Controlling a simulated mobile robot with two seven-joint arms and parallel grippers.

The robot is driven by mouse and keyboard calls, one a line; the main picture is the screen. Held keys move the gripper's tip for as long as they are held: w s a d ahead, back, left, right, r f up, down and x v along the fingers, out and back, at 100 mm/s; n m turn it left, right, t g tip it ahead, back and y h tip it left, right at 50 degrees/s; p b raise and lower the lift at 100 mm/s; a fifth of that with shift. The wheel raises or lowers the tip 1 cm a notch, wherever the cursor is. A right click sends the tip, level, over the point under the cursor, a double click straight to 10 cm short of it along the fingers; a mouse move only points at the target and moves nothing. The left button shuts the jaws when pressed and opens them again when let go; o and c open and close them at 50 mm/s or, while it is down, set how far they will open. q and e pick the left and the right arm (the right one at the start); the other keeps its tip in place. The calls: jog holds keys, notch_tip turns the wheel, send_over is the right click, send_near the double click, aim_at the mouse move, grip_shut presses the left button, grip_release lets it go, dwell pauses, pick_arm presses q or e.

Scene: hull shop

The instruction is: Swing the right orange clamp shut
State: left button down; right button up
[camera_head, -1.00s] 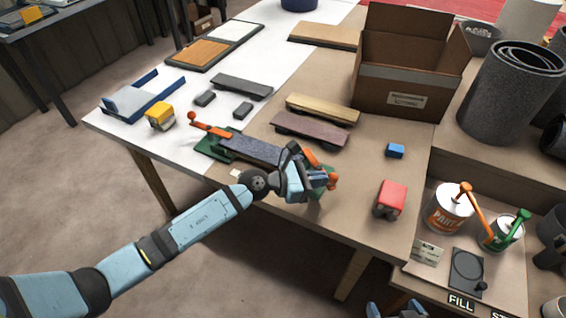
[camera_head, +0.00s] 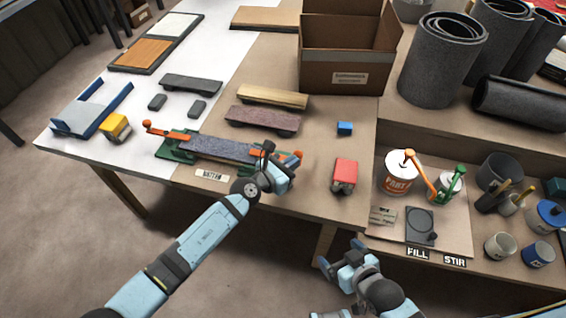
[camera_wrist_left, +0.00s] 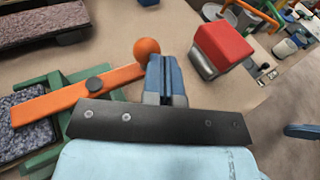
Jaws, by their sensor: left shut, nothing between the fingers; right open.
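The right orange clamp (camera_head: 289,158) sits on the green fixture (camera_head: 178,155) at the right end of a grey speckled board (camera_head: 222,150). In the left wrist view its orange lever (camera_wrist_left: 62,98) turns on a dark pivot, and its inner end reaches to the board's edge (camera_wrist_left: 35,118). Its orange ball (camera_wrist_left: 147,49) points away from the board. My left gripper (camera_head: 289,171) is shut and empty; in the left wrist view its fingertips (camera_wrist_left: 165,62) are close beside the ball, and contact is unclear. My right gripper (camera_head: 340,255) is open and empty, off the table's front.
The left orange clamp (camera_head: 165,133) is at the board's other end. A red block-like object (camera_head: 345,174) and a small blue block (camera_head: 345,128) stand to the right. Skateboard-like decks (camera_head: 262,120) lie behind. An open cardboard box (camera_head: 333,72) stands at the back.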

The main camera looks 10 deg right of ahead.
pick_arm(q)
jog(key=shift+w+d, duration=0.1)
jog(key=shift+d, duration=0.05)
pick_arm(e)
jog(key=shift+a+r, duration=0.15)
pick_arm(q)
jog(key=shift+r, duration=0.2)
pick_arm(e)
jog(key=shift+w, duration=0.15)
